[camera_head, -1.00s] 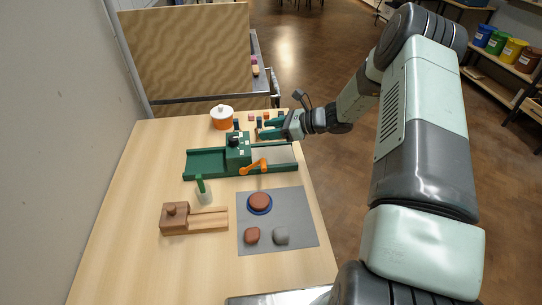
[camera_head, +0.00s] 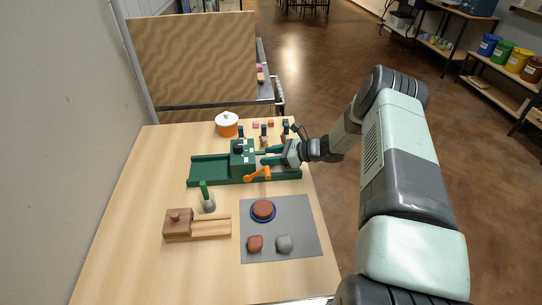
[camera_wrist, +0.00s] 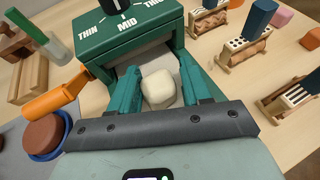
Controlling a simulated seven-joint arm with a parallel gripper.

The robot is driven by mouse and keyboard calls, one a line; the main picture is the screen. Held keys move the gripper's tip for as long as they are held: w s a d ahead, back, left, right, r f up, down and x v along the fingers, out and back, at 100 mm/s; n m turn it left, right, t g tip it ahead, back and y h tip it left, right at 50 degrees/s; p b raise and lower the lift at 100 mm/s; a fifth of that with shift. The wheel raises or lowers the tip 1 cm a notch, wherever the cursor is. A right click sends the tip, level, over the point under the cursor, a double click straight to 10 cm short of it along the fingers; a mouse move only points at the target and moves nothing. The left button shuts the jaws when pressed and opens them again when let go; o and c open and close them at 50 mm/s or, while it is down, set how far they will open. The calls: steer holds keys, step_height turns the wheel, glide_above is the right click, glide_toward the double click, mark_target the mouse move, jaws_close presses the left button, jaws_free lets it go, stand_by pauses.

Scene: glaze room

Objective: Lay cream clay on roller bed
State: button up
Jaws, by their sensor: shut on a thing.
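The cream clay (camera_wrist: 158,89) is a rounded block between the fingers of my gripper (camera_wrist: 160,80), which is shut on it. In the head view my gripper (camera_head: 268,157) is low over the right part of the roller bed (camera_head: 286,173), beside the green roller housing (camera_head: 242,160). I cannot make out the clay in that view. In the wrist view the housing (camera_wrist: 125,35) stands just ahead of the fingertips, its dial marked THIN, MID and THICK.
The orange crank (camera_head: 257,174) sticks out on the near side of the housing. A grey mat (camera_head: 308,215) holds brown and grey clay pieces and a blue dish. A wooden block (camera_head: 178,230), orange pot (camera_head: 227,128) and small racks (camera_wrist: 240,45) stand around the roller.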

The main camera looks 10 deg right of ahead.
steer(key=shift+f, duration=0.1)
steer(key=o, duration=1.1)
steer(key=shift+d, duration=0.15)
steer(key=v, duration=1.2)
